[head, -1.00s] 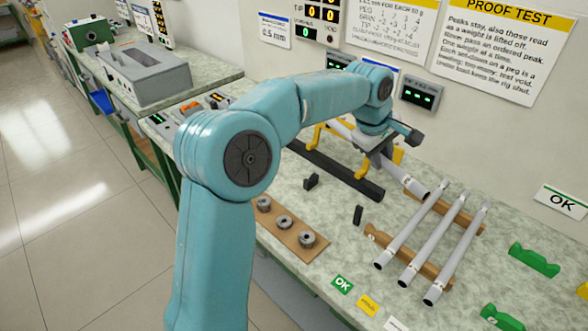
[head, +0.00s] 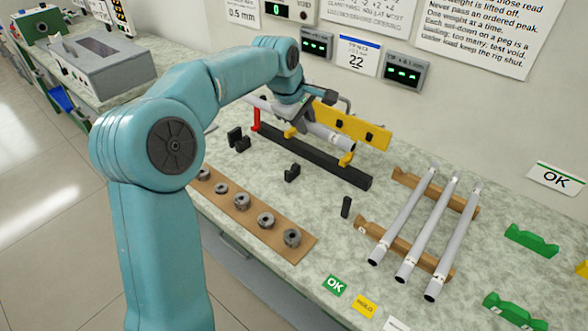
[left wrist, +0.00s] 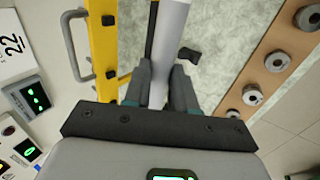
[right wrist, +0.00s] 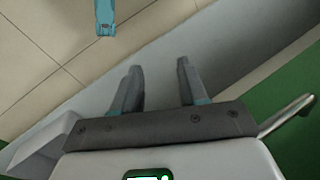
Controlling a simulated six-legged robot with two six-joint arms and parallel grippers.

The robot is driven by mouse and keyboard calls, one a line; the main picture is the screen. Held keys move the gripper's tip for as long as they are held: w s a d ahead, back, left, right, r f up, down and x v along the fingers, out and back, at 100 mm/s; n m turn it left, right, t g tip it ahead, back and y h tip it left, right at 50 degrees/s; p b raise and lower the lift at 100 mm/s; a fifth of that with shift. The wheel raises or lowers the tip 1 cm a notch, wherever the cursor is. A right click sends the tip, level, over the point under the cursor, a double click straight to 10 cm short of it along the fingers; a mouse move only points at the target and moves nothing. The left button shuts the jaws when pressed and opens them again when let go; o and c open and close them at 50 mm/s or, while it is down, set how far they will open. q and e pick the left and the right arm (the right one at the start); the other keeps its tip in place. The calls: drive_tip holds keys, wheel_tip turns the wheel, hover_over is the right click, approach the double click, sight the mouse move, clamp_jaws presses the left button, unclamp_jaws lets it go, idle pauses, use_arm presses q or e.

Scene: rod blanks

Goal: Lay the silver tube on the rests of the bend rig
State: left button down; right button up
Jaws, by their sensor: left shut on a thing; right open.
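My left gripper (head: 296,116) is shut on the silver tube (head: 333,138). In the left wrist view the tube (left wrist: 171,35) passes between the two fingers (left wrist: 160,88). The bend rig has a long black beam (head: 330,170), yellow rests (head: 346,159), a red post (head: 256,119) and a yellow plate (head: 362,131) behind. The tube runs roughly along the beam, its right end close to the right yellow rest. I cannot tell whether it touches the rests; the gripper hides its middle. My right gripper (right wrist: 160,72) is open and empty in the right wrist view, away from the bench top.
Three more silver tubes (head: 406,215) lie across brown wooden racks (head: 437,262) on the right. Several metal weights (head: 266,220) sit on a brown board in front. Small black blocks (head: 292,172) stand between the board and rig. Green cradles (head: 531,240) are at the far right.

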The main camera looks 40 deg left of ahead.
use_arm(q)
wheel_tip(320, 180, down, 15)
drive_tip(key=shift+f+b, duration=0.2)
drive_tip(key=shift+b, duration=0.45)
drive_tip(key=shift+a+f, duration=0.1)
drive_tip(key=shift+f, duration=0.35)
drive_tip(key=shift+r, duration=0.1)
drive_tip(key=c, duration=0.9)
unclamp_jaws()
drive_tip(key=shift+f, duration=0.25)
drive_tip(key=shift+r, duration=0.1)
